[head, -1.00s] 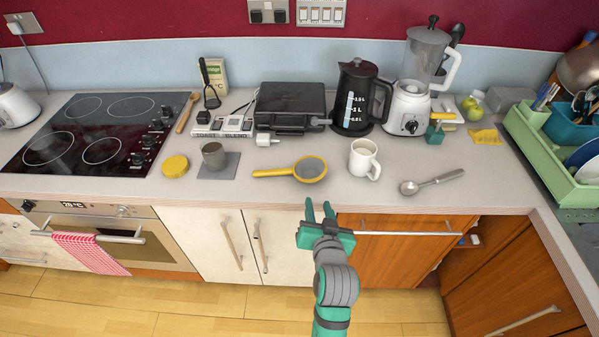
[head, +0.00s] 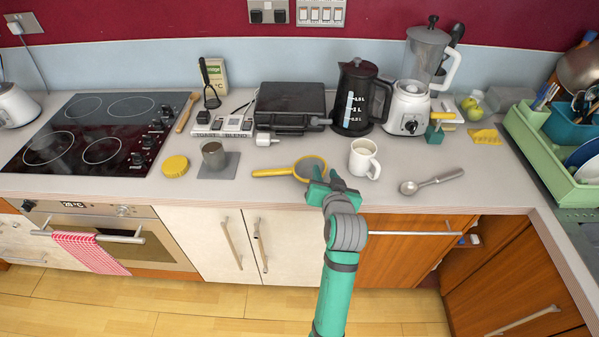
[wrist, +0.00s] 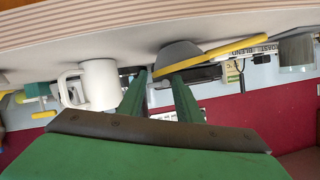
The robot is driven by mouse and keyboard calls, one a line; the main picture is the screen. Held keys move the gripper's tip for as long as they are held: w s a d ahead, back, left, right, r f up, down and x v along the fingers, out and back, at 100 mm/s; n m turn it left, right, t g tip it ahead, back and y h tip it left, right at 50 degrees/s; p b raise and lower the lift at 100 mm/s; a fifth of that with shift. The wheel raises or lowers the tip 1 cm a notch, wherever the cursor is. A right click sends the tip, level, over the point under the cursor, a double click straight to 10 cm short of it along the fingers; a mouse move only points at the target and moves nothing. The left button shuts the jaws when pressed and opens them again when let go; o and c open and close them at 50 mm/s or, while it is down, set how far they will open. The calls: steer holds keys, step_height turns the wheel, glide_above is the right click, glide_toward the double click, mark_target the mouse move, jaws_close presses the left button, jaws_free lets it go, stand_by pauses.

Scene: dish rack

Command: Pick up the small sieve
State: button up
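The small sieve (head: 311,166) has a yellow rim, a grey mesh bowl and a yellow handle pointing left. It lies on the counter near the front edge. The wrist view is upside down; there the sieve's grey bowl (wrist: 178,54) is just beyond my fingers, with the handle (wrist: 235,45) running right. My gripper (head: 333,177) is over the counter at the sieve's right front side and partly covers its rim in the head view. Its two green fingers (wrist: 160,76) stand apart with nothing visible gripped. Whether a finger touches the rim cannot be told.
A white mug (head: 364,158) stands close to the right of my gripper, and a metal spoon (head: 432,182) lies farther right. A grey cup (head: 213,155) and yellow lid (head: 175,166) are left. A black kettle (head: 358,97) and grill (head: 290,103) stand behind.

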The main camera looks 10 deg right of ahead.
mark_target(322, 164)
steer(key=shift+x, duration=2.2)
steer(key=shift+f, duration=0.1)
jaws_close()
